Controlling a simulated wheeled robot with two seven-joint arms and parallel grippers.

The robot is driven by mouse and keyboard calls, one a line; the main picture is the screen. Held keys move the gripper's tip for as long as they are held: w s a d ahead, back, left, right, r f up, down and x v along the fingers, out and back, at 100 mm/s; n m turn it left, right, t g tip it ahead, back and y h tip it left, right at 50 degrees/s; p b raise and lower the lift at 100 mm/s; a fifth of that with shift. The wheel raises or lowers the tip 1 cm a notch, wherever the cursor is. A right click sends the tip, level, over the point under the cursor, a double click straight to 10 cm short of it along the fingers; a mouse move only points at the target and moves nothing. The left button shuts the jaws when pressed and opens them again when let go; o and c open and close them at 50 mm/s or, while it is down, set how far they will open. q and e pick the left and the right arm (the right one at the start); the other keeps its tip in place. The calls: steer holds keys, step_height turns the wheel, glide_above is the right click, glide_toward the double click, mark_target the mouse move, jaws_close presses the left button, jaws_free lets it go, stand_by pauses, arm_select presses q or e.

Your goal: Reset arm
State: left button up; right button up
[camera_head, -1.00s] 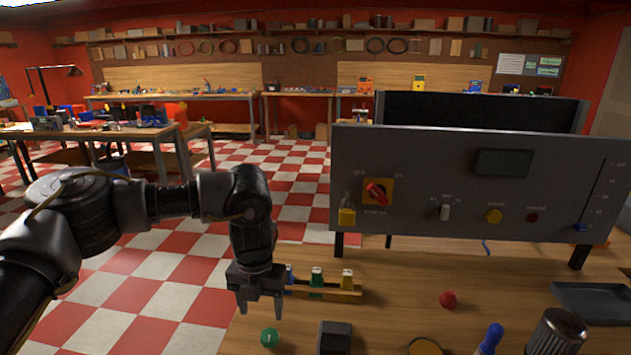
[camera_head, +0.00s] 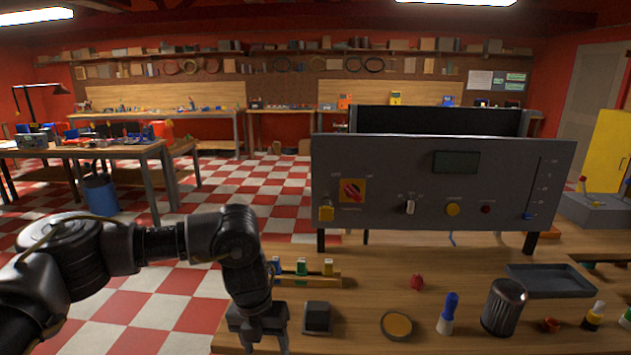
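My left arm comes in from the left, and my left gripper (camera_head: 262,338) points down over the near left edge of the wooden bench (camera_head: 380,275). Its fingertips are low in the picture, and I cannot tell how far apart they are. It is left of a small black block (camera_head: 317,318) and in front of the wooden rack (camera_head: 312,280) with blue, green and yellow pieces. No held object shows. My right gripper is out of view.

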arm_select(q)
steer(key=s+d+f+n+t+h, duration=0.15)
steer(key=s+d+n+h, duration=0.35)
steer(key=d, duration=0.6)
steer(key=s+d+f+n+t+h, duration=0.1)
steer(key=s+d+n+t+h, duration=0.1)
steer(key=s+d+h, duration=0.65)
steer(key=w+a+f+n+t+y, duration=0.1)
steer(key=a+f+n+t+y, duration=0.25)
steer(key=a+n, duration=0.45)
steer(key=w+a+f+n+t+y, duration=0.25)
steer(key=a+n+y, duration=0.3)
steer(key=n, duration=0.45)
steer(key=s+a+f+n+g+y, duration=0.3)
steer(key=s+a+f+n, duration=0.25)
steer(key=s+a, duration=0.45)
steer(key=s+a+f+n+g+y, duration=0.3)
steer(key=s+a+f+n, duration=0.25)
steer(key=s+a, duration=0.5)
step_height(320, 180, down, 27)
steer(key=s+g, duration=0.1)
steer(key=s+a+f+g, duration=0.1)
steer(key=s+a+f, duration=0.2)
steer(key=s+f, duration=1.1)
steer(key=shift+s+f+m, duration=0.15)
steer(key=shift+s+m, duration=0.15)
steer(key=shift+s, duration=0.55)
